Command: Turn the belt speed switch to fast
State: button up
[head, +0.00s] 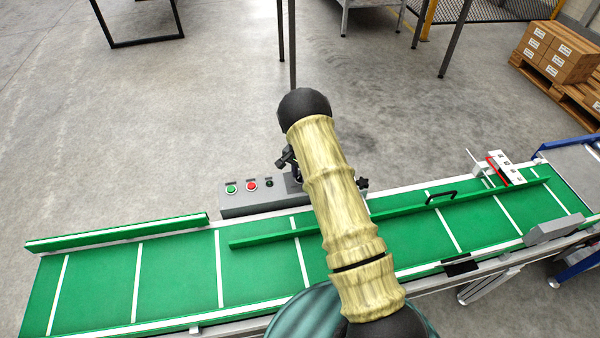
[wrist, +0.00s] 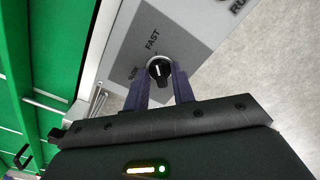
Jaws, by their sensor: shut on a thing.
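The belt speed switch (wrist: 159,69) is a round black knob with a pale pointer mark, on a grey panel in the wrist view. The word FAST is printed above it in the picture and SLOW to its left. The mark runs roughly up and down the picture; its exact setting is hard to tell. My gripper (wrist: 161,80) is shut on the knob, one dark finger on each side. In the head view my arm hides the knob and most of the gripper, over the right part of the grey control box (head: 238,206).
The box has a green button (head: 231,189), a red button (head: 251,186) and a small dark control (head: 269,184). It stands beside the green conveyor belt (head: 180,270). A green guide bar (head: 270,238) lies across the belt. Open floor lies beyond.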

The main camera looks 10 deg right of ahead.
jog(key=shift+w, duration=0.1)
dwell(0.3)
jog(key=o, duration=1)
jog(key=shift+r, duration=0.1)
notch_tip(320, 180, up, 17)
jog(key=p, duration=0.1)
jog(key=shift+r, duration=0.15)
